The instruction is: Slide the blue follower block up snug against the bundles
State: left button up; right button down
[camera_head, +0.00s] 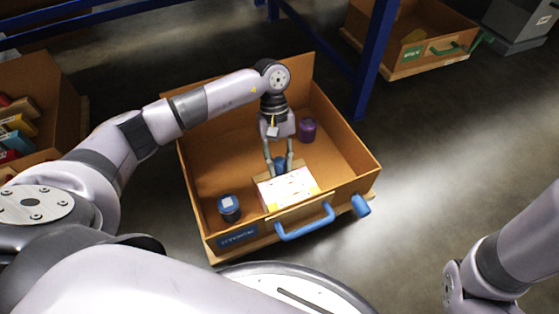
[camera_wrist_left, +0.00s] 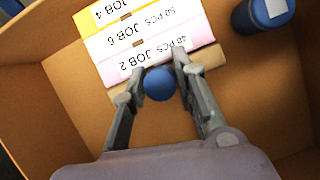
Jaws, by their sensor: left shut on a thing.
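Several paper bundles (camera_head: 287,190) lie in a row in the open brown box, at its handle side. The wrist view shows their labels, with a pink bundle marked JOB 2 (camera_wrist_left: 158,59) nearest my gripper. A tan block (camera_wrist_left: 208,58) stands against or very close to that bundle; I cannot tell if any gap is left. Its round blue knob (camera_wrist_left: 160,84) also shows in the head view (camera_head: 280,165). My left gripper (camera_head: 279,158) points down, shut on the knob, one finger on each side. The fingers hide part of the block. My right gripper is out of view.
A blue jar (camera_head: 229,208) stands left of the bundles and a purple jar (camera_head: 307,130) behind, right of my gripper. The box walls (camera_head: 350,195) surround them. A blue handle (camera_head: 305,224) is on the front. The box floor behind the block is mostly clear.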

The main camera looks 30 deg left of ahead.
pick_arm(q)
grip_shut()
dwell(0.3)
jog(key=shift+s+d, duration=0.15)
jog(key=shift+d, duration=0.05)
jog(key=o, duration=0.6)
grip_release()
jog(key=shift+o, duration=0.2)
jog(key=v, duration=1.2)
